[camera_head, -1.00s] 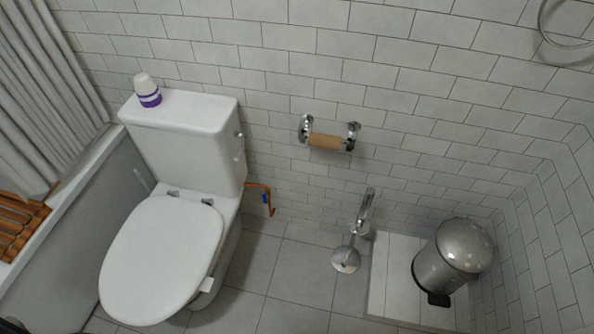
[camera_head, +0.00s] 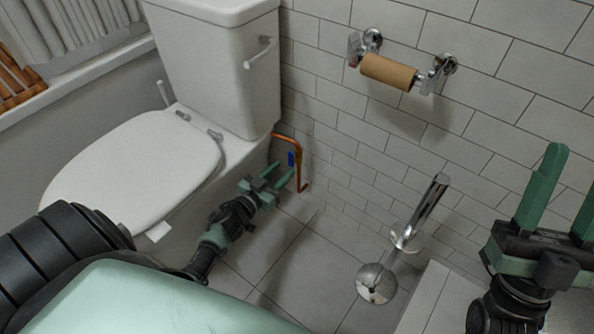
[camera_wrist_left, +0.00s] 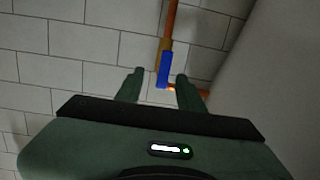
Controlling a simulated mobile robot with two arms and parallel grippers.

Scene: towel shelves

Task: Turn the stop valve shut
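The stop valve's blue handle (camera_head: 291,159) sits on a copper pipe (camera_head: 301,179) beside the toilet, against the tiled wall. In the left wrist view the blue handle (camera_wrist_left: 164,69) lies in line with the brass valve body (camera_wrist_left: 165,45) and the pipe. My left gripper (camera_head: 281,177) is open, just short of the handle in the head view. In the left wrist view its two fingers (camera_wrist_left: 159,84) stand apart, one either side of the handle's lower end; I cannot tell whether they touch it. My right gripper (camera_head: 568,195) is open and empty at the right.
The white toilet (camera_head: 135,165) stands left of the valve, close to my left gripper. A paper roll holder with a bare cardboard tube (camera_head: 388,72) is on the wall. A chrome brush stand (camera_head: 428,210) stands on the floor to the right.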

